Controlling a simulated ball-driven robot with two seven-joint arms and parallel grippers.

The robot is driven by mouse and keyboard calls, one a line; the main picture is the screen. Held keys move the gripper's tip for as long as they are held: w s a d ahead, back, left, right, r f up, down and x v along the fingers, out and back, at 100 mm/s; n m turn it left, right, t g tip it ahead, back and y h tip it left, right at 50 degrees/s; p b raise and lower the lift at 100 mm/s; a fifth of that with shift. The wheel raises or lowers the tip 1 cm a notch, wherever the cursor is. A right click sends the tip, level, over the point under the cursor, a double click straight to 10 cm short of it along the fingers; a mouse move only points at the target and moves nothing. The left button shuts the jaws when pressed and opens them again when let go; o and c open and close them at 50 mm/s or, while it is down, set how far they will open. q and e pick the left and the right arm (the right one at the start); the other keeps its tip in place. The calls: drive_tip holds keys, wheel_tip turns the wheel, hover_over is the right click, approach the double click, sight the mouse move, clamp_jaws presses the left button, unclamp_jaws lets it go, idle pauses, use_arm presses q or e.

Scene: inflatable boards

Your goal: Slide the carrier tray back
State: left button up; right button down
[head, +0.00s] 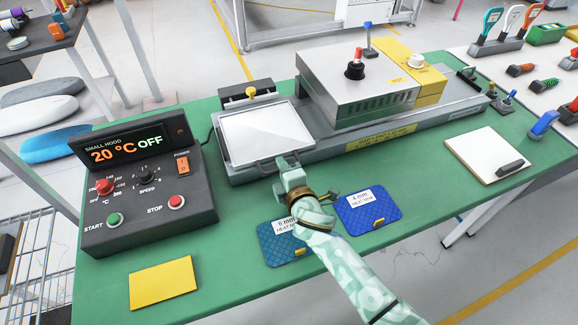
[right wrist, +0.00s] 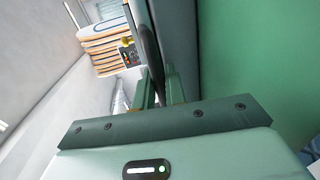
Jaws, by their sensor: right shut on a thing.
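The carrier tray (head: 266,132) is a pale, flat plate in a dark frame, at the left end of the long grey heater unit. Its dark handle (head: 262,169) sticks out at the front edge. My right gripper (head: 288,162) reaches in from the lower right and is shut on the handle. In the right wrist view, the dark handle (right wrist: 149,50) runs between the fingers of my right gripper (right wrist: 160,88). The fingers hide part of the handle. My left gripper is not in view.
The metal hood (head: 358,90) stands right of the tray, with a yellow block (head: 408,68) beside it. A control box (head: 145,195) reading 20 °C OFF stands at the left. Two blue pads (head: 368,209) lie under and beside my right arm. A yellow pad (head: 163,283) lies front left.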

drive_tip(key=shift+s+a+f, duration=0.15)
drive_tip(key=shift+a, duration=0.05)
drive_tip(key=c, duration=1.6)
unclamp_jaws()
drive_tip(key=shift+o, duration=0.3)
drive_tip(key=shift+a, duration=0.15)
drive_tip(key=p+v, duration=0.4)
drive_tip(key=v, duration=1.2)
drive_tip(key=shift+s, duration=0.15)
